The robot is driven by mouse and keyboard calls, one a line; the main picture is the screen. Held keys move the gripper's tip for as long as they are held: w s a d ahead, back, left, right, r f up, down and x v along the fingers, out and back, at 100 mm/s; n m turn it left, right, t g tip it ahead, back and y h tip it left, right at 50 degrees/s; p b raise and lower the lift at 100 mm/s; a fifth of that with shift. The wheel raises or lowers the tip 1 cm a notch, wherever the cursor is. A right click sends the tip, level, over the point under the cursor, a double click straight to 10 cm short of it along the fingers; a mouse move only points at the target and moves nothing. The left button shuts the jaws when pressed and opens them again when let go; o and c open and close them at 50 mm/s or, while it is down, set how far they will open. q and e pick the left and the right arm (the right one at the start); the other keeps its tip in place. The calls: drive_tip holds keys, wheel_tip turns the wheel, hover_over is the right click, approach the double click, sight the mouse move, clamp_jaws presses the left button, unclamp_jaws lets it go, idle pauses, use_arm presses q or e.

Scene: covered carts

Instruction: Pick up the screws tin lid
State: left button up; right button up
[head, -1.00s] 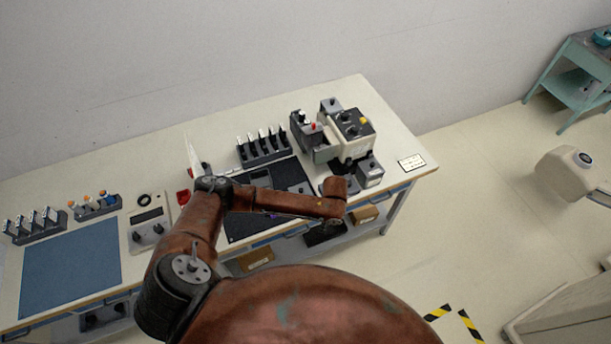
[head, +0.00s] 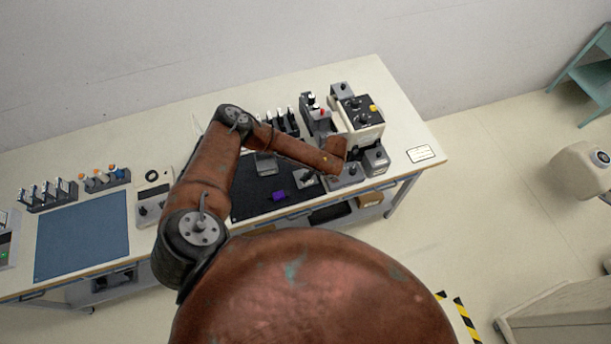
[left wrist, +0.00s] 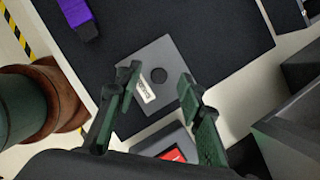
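In the left wrist view a flat grey square lid (left wrist: 158,78) lies on the black mat (left wrist: 215,35). It has a dark round spot in the middle and a small white label whose text I cannot read; I take it as the screws tin lid. My left gripper (left wrist: 158,82) is open, with its two green fingers on either side of the dark spot as seen from the wrist. I cannot tell how high above the lid they are. In the head view my forearm and wrist partly cover this area. My right gripper is not in view.
A purple object (head: 279,196) lies on the mat near the lid, also in the left wrist view (left wrist: 77,14). A grey box with a red patch (left wrist: 175,150) sits close below the lid. Grey equipment (head: 358,115) stands right of the mat on the workbench (head: 405,128).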

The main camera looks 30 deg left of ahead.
use_arm(q)
drive_tip(key=shift+a+f, duration=0.2)
drive_tip(key=shift+f, duration=0.3)
drive_tip(key=shift+s, duration=0.1)
drive_tip(key=c, duration=1)
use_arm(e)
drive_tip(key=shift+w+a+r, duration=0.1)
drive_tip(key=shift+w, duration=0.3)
